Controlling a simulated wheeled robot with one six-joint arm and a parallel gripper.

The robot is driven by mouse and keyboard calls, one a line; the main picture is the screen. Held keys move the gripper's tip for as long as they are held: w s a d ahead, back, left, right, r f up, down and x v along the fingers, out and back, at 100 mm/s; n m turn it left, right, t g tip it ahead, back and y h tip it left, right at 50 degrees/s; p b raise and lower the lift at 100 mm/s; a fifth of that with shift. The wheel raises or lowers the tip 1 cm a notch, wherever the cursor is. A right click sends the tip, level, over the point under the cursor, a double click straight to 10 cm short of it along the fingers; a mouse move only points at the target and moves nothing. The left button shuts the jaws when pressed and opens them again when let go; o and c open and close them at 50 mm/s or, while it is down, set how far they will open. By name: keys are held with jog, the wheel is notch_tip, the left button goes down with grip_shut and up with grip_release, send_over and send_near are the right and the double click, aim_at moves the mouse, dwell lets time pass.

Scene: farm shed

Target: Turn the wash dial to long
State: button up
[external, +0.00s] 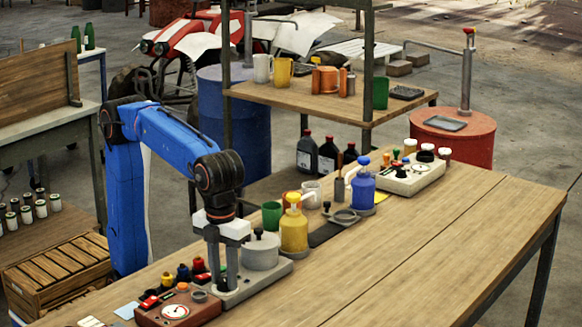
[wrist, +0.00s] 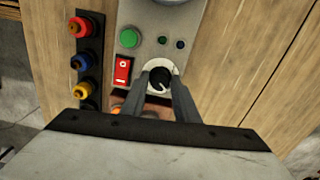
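The wash dial (wrist: 160,77) is a black round knob with a white pointer line, set in a pale ring on a grey control panel (wrist: 155,45). In the wrist view its pointer slants toward the lower right. No label reading "long" can be made out. My gripper (wrist: 161,84) has one finger on each side of the dial, apart from each other, and seems to leave a little room around the knob.
A green button (wrist: 130,38) and red rocker switch (wrist: 123,70) sit beside the dial. A strip of coloured knobs (wrist: 83,62) lies left. A red box with a gauge (external: 178,309) and a yellow pump bottle (external: 294,232) stand close. The bench's right side is clear.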

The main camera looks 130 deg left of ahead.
aim_at(224, 279)
jog(key=shift+n, duration=0.3)
jog(key=shift+o, duration=0.2)
jog(key=shift+n, duration=0.3)
jog(key=o, duration=1)
notch_tip(224, 279, up, 17)
jog(key=shift+r, duration=0.2)
